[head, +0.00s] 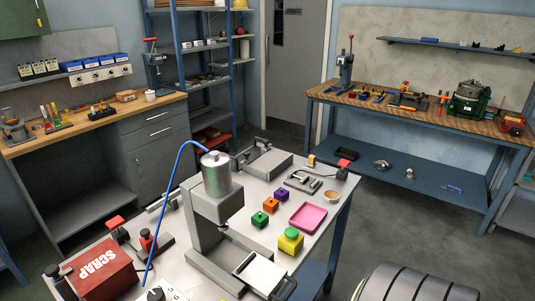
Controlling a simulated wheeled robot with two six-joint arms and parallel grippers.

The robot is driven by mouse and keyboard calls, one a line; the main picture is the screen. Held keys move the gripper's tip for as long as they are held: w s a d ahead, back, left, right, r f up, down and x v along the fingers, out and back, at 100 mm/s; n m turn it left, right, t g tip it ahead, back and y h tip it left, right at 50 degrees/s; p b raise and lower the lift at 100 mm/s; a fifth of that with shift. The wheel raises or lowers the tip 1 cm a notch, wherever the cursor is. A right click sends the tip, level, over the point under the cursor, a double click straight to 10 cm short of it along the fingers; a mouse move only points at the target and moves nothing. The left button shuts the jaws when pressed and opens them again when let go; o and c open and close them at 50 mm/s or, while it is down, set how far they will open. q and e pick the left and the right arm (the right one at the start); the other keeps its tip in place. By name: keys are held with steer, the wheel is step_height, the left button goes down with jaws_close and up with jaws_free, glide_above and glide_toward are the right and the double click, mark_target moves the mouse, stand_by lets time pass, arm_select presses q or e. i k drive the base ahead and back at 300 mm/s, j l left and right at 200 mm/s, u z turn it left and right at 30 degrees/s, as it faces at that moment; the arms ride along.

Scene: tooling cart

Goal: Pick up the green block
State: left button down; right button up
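The green block (260,219) is a small cube with a raised round top. It sits upright on the light top of the cart (335,190), right of the grey press (217,190). The orange block (271,205) is just behind it and the purple block (281,196) is further back. A larger yellow block (291,242) with a green top stands in front and to the right. A pink tray (308,217) lies to the right and looks empty. Neither of my grippers is in the head view.
The press with its silver cylinder and blue hose rises left of the blocks. A red SCRAP box (101,270) is at the front left. A small bowl (331,197) and clamps (303,181) lie toward the back right. Workbenches line the walls.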

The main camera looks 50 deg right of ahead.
mark_target(260, 222)
steer(key=z, duration=1.55)
steer(key=l+u, duration=0.1)
steer(key=u, duration=0.2)
steer(key=l+u, duration=0.1)
steer(key=u, duration=0.2)
steer(key=i+l+u, duration=0.15)
steer(key=l+u, duration=0.2)
steer(key=l, duration=0.75)
steer(key=l+u, duration=0.35)
steer(key=l, duration=0.8)
